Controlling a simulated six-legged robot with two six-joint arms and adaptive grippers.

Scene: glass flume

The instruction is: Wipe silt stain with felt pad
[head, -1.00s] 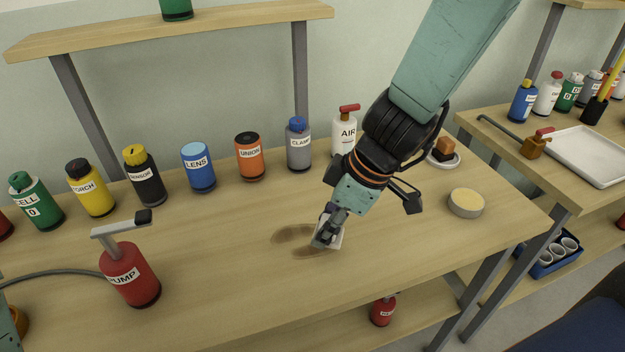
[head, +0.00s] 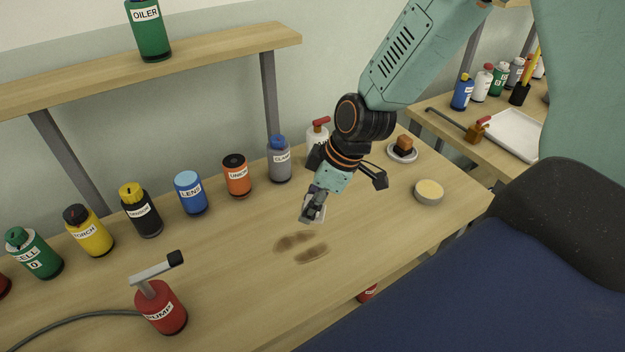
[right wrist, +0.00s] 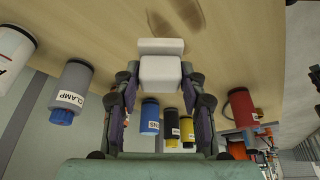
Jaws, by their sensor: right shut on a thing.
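The silt stain is two brown smears, a farther one (head: 294,241) and a nearer one (head: 311,254), on the wooden bench top. It also shows in the right wrist view (right wrist: 175,14), cut by the top edge. My right gripper (head: 314,203) is shut on the white felt pad (head: 318,214), beyond the smears and a little to their right. In the right wrist view the pad (right wrist: 161,74) sits between both fingers. A gap of bare wood shows between pad and stain; I cannot tell whether the pad touches the bench. My left gripper is out of view.
A row of labelled bottles, including the orange UNION (head: 237,176) and grey CLAMP (head: 279,160), stands along the back. A red pump bottle (head: 161,308) is at front left. A round yellow-topped tin (head: 429,192) stands at right. Wood around the stain is clear.

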